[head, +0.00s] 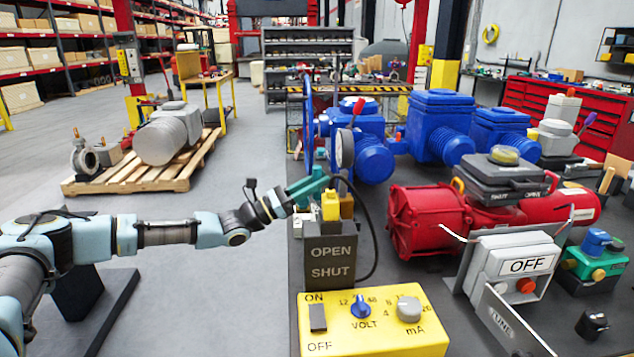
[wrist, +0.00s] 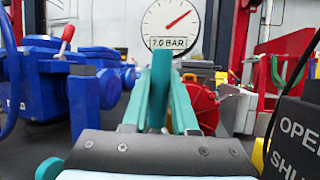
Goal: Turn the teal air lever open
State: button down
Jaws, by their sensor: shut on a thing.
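The teal air lever (head: 315,183) shows in the head view just left of a yellow valve body (head: 330,206), above a dark block marked OPEN and SHUT (head: 330,254). My gripper (head: 300,192) reaches it from the left and is shut on it. In the wrist view my gripper's teal fingers (wrist: 163,80) point away from the camera, and a darker teal bar, apparently the lever, stands between them. Fingers and lever are close in colour, so their exact contact is hard to see. I cannot tell which marking the lever points to.
A pressure gauge (wrist: 172,27) with a red needle is labelled 7.0 BAR. A black hose (head: 372,225) curves right of the block. A yellow VOLT/mA box (head: 373,340) stands in front. Blue valves (head: 437,112) and a red actuator (head: 428,220) stand behind and right.

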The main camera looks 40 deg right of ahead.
jog(key=c, duration=0.7)
grip_release()
jog(key=b+v, duration=0.4)
jog(key=v, duration=0.6)
jog(key=shift+w+a+f, duration=0.15)
jog(key=shift+a+f, duration=0.1)
jog(key=shift+a, duration=0.05)
